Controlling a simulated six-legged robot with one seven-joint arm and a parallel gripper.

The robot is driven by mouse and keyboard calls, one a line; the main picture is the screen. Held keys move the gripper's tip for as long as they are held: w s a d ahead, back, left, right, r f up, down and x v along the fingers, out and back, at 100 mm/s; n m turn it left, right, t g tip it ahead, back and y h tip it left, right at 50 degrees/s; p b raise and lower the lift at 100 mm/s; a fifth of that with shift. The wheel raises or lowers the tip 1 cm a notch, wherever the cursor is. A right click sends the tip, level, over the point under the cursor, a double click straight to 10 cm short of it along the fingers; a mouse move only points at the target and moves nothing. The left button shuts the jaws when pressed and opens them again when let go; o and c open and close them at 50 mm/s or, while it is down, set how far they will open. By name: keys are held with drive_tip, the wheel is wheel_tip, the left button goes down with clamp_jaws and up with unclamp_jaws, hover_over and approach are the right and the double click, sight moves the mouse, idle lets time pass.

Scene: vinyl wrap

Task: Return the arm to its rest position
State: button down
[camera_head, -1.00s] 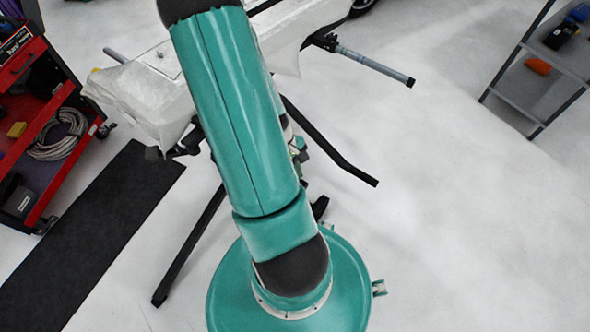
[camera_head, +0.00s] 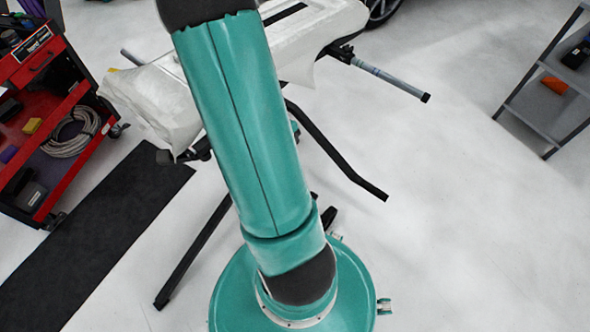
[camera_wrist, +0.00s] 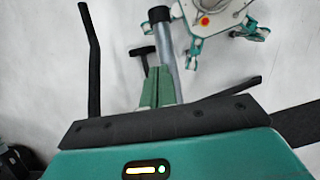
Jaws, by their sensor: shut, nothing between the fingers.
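My teal arm fills the middle of the head view, rising from my round teal base toward the top edge. In the head view the end of the arm is out of the picture. My gripper (camera_wrist: 158,88) shows in the wrist view as two green fingers close together, shut with nothing between them. It is over the stand, with a grey tube (camera_wrist: 166,45) behind the fingers. I cannot tell whether they touch the tube.
A white-covered panel (camera_head: 155,100) lies on a black-legged stand (camera_head: 340,160) with a grey end tube (camera_head: 390,80). A red tool cart (camera_head: 75,95) and black mat (camera_head: 95,235) are at left. A grey shelf (camera_head: 540,110) is at right. The floor at lower right is clear.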

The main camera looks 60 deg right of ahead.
drive_tip(key=shift+v, duration=1.4)
drive_tip(key=shift+a, duration=0.1)
drive_tip(key=w+a+r+n+t+h, duration=0.1)
drive_tip(key=w+a+r+t, duration=0.1)
drive_tip(key=w+a+r, duration=0.5)
drive_tip(key=w+a+r+t, duration=0.35)
drive_tip(key=a+r, duration=0.25)
drive_tip(key=r, duration=0.2)
drive_tip(key=s+a+r+t, duration=0.1)
drive_tip(key=a+r+t, duration=0.1)
drive_tip(key=a+r, duration=0.5)
drive_tip(key=s+a+r+n+t, duration=0.1)
drive_tip(key=s+a+r+t, duration=0.1)
drive_tip(key=a+r, duration=0.5)
drive_tip(key=a, duration=0.2)
drive_tip(key=shift+a, duration=0.4)
